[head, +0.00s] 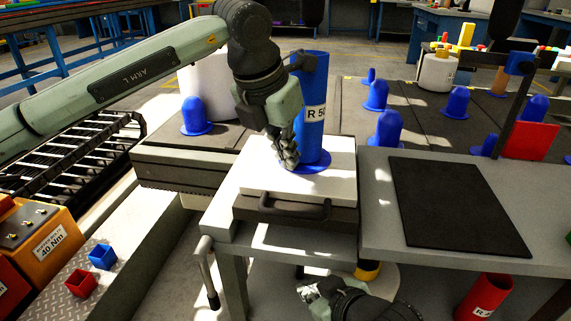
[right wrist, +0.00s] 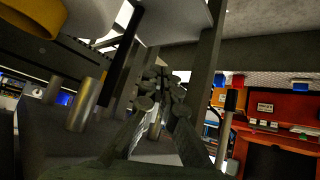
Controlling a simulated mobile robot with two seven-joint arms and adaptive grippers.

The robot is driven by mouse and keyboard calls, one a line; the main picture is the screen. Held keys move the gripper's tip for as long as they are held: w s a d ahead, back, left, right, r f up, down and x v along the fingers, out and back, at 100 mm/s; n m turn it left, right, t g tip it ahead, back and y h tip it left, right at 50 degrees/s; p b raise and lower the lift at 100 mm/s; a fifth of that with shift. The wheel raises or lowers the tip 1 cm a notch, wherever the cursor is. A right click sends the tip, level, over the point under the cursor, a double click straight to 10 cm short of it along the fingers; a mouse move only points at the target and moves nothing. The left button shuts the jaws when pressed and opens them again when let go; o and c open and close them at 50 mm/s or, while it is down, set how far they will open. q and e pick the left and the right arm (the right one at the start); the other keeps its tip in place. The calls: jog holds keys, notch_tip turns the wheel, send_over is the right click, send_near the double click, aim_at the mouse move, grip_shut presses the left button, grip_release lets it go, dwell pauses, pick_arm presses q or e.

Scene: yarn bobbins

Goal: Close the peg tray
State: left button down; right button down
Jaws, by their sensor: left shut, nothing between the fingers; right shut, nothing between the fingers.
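The peg tray seems to be the white-topped, dark-sided unit with a dark bar handle (head: 296,208) on its front; its white top (head: 262,177) shows at the front of the grey bench. How far it is pulled out I cannot tell. A blue tube marked R 50 (head: 314,95) stands upright on its blue flange on that top. My left gripper (head: 287,163) is shut, pointing down just left of the tube's base; contact is unclear. My right gripper (head: 306,291) is shut, low below the handle and apart from it. Its closed fingers fill the middle of the right wrist view (right wrist: 160,98).
A black mat (head: 455,205) lies on the bench to the right. Several blue pegs (head: 387,128) stand on the dark surface behind. A red cylinder (head: 485,297) stands below the bench. Bench legs (head: 234,283) stand near my right arm. An orange box (head: 38,240) is at left.

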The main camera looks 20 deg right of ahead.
pick_arm(q)
jog(key=shift+w+d+f, duration=0.15)
jog(key=shift+w+d, duration=0.25)
jog(key=shift+w, duration=0.2)
pick_arm(e)
jog(key=shift+w+a+r+t, duration=0.25)
jog(key=shift+w+r+t, duration=0.15)
jog(key=shift+w, duration=0.35)
pick_arm(q)
jog(key=shift+a, duration=0.1)
